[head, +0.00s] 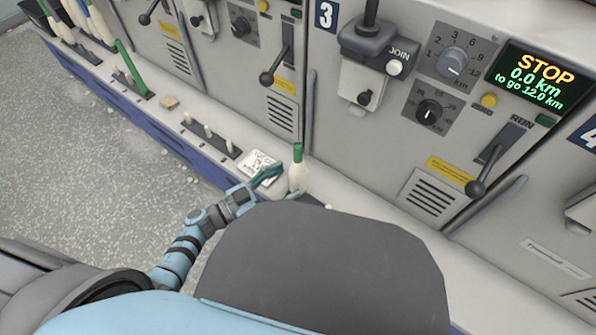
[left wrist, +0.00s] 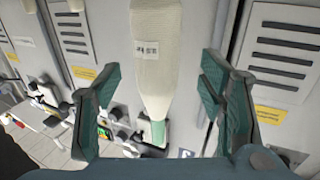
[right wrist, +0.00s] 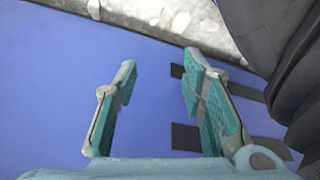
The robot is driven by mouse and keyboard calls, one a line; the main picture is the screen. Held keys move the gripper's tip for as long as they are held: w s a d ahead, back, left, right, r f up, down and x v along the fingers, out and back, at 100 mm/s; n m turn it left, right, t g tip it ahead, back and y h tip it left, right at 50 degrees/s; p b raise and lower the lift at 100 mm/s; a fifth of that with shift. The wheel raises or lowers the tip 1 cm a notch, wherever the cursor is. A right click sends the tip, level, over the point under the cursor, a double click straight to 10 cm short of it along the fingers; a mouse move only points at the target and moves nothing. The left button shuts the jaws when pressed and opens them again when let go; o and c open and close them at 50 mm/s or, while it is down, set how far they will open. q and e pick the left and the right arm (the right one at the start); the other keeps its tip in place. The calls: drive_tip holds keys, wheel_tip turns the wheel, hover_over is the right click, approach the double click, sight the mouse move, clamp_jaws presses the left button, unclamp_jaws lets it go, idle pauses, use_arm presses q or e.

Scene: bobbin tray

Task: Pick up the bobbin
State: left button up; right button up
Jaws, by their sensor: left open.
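A cream bobbin (head: 297,178) with a green top stands on the pale ledge in front of the machine. In the left wrist view the bobbin (left wrist: 158,55) fills the upper middle, with a small printed label and its green end toward the lower edge. My left gripper (head: 270,177) is just left of the bobbin. The left wrist view shows its fingers (left wrist: 160,85) open, one on each side of the bobbin, with gaps showing. My right gripper (right wrist: 160,72) is open and empty, facing a blue surface; it is hidden in the head view. My grey body hides the ledge near the bobbin's base.
Dark strips with pegs (head: 210,134) run further left, some with bobbins. Machine panels with levers (head: 487,165) and knobs rise behind. A display (head: 538,78) reads STOP.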

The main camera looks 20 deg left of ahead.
sight(290, 180)
use_arm(q)
drive_tip(key=b+x, duration=0.1)
drive_tip(key=x, duration=0.2)
drive_tip(key=shift+d, duration=0.3)
drive_tip(key=shift+w+d, duration=0.25)
drive_tip(key=shift+w, duration=0.05)
drive_tip(key=c, duration=1.3)
drive_tip(key=shift+r, duration=0.1)
use_arm(e)
drive_tip(key=shift+w+a+r, duration=0.2)
drive_tip(key=shift+w+r, duration=0.6)
drive_tip(key=shift+r, duration=0.2)
use_arm(q)
drive_tip(key=shift+r, duration=0.1)
use_arm(e)
drive_tip(key=shift+w+r, duration=0.1)
